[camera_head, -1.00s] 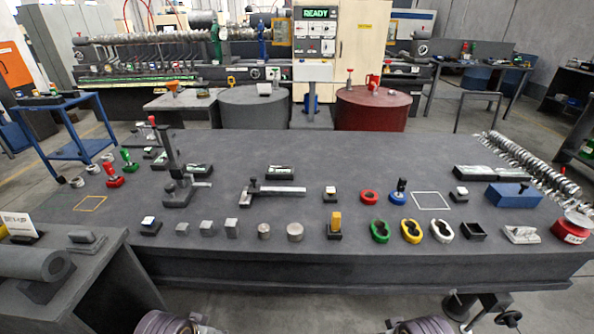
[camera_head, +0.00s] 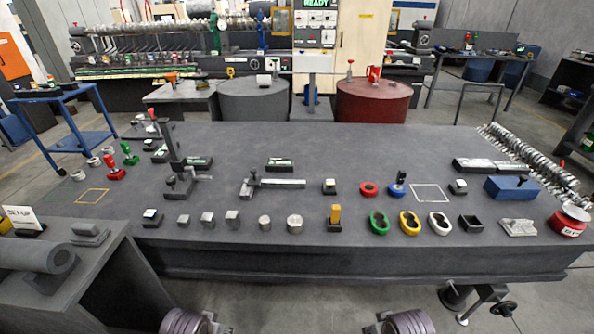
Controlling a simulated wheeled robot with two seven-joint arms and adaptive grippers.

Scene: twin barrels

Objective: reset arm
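My two arms show only as rounded grey-purple links at the bottom edge, one left of centre and one right of centre. Both of my grippers are out of the picture. The dark grey table (camera_head: 330,148) stands in front of me with its tools and parts apart from my arms. A grey barrel (camera_head: 254,100) and a dark red barrel (camera_head: 372,102) stand side by side behind the table's far edge.
A blue vise-like block (camera_head: 511,188) and a red round stand (camera_head: 567,222) are at the table's right. Green (camera_head: 379,223), yellow (camera_head: 410,222) and white (camera_head: 438,221) rings lie near the front edge. A grey side bench (camera_head: 95,262) stands front left. The table's back middle is clear.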

